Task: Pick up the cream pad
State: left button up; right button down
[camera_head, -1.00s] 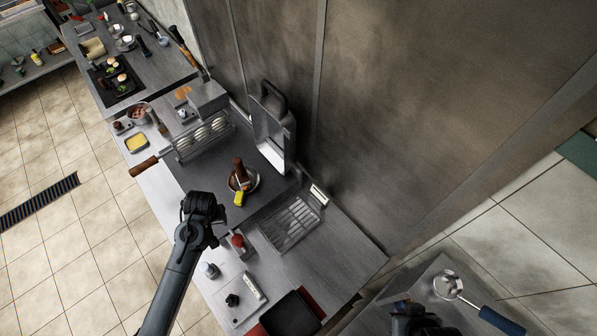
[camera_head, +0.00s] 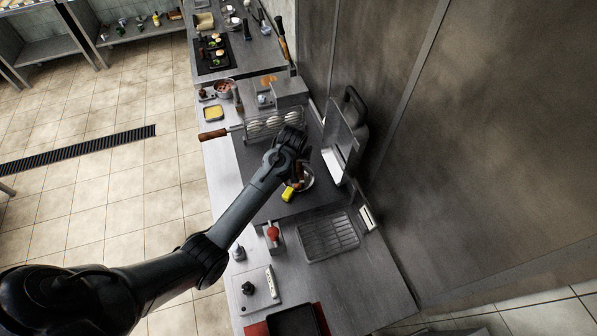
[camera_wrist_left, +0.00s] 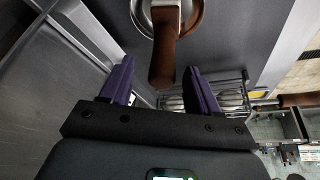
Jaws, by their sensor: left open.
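I cannot clearly make out a cream pad. A folded beige piece (camera_head: 204,21) lies on the far counter and may be it, but it is too small to tell. My left gripper (camera_head: 291,148) is above the dark middle counter, over a metal bowl (camera_head: 307,181) with a brown-handled tool (camera_head: 297,182). In the left wrist view, my left gripper (camera_wrist_left: 160,65) is open and empty. The brown handle (camera_wrist_left: 164,55) shows between and beyond its fingers; I cannot tell the gap. My right gripper is not in view.
A yellow block (camera_head: 288,195) is beside the bowl. A rack of white rolls (camera_head: 272,124) stands behind my gripper, and an upright metal press (camera_head: 341,145) to its right. A wire rack (camera_head: 328,236) lies nearer. The wall closes off the right.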

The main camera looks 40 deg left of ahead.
aim_at(298, 167)
pick_arm(q)
jog(key=shift+p+x, duration=0.4)
jog(key=shift+x, duration=2.25)
jog(key=shift+a, duration=0.15)
grip_shut()
